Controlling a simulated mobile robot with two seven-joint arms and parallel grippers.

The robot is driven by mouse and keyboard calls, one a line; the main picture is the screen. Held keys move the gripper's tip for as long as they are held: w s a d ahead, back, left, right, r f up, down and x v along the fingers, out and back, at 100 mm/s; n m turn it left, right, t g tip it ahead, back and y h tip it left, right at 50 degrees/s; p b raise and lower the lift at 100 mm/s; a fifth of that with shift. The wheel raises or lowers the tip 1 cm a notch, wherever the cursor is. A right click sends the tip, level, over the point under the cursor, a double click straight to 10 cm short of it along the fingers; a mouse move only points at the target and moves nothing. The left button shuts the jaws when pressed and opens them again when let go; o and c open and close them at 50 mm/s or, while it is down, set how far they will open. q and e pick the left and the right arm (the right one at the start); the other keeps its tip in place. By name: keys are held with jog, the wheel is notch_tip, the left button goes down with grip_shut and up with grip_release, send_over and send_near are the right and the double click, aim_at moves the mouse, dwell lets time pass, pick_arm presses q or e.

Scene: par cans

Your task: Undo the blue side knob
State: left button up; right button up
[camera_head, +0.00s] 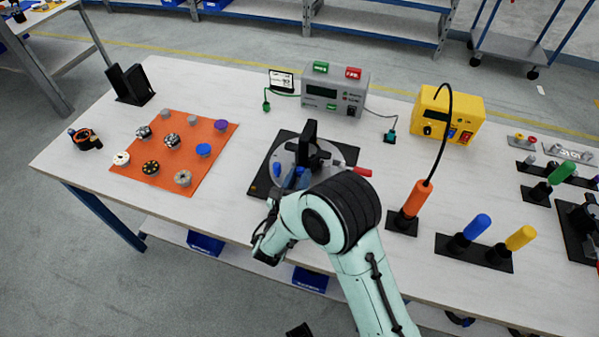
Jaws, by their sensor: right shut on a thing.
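A round grey can-like fixture (276,158) with a black upright bracket (310,145) stands on a black base plate (343,151) in the middle of the table. Blue parts (277,170) show at its front left, and a red side knob (362,171) sticks out on its right. My right gripper (276,200) is at the front left edge of the fixture, by the blue parts. It is shut on what looks like the blue side knob; my wrist and arm hide much of the contact. My left gripper is not seen.
An orange mat (203,171) with several small knobs lies left. A grey tester (338,94) and a yellow box (447,116) stand behind. An orange-handled tool (416,198) and blue and yellow screwdrivers (477,227) stand right. The front left of the table is clear.

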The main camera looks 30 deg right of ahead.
jog(key=o, duration=1.1)
jog(key=shift+c, duration=0.2)
jog(key=shift+a, duration=0.1)
jog(key=v, duration=1.3)
jog(key=shift+s+a, duration=0.1)
jog(key=shift+s, duration=0.05)
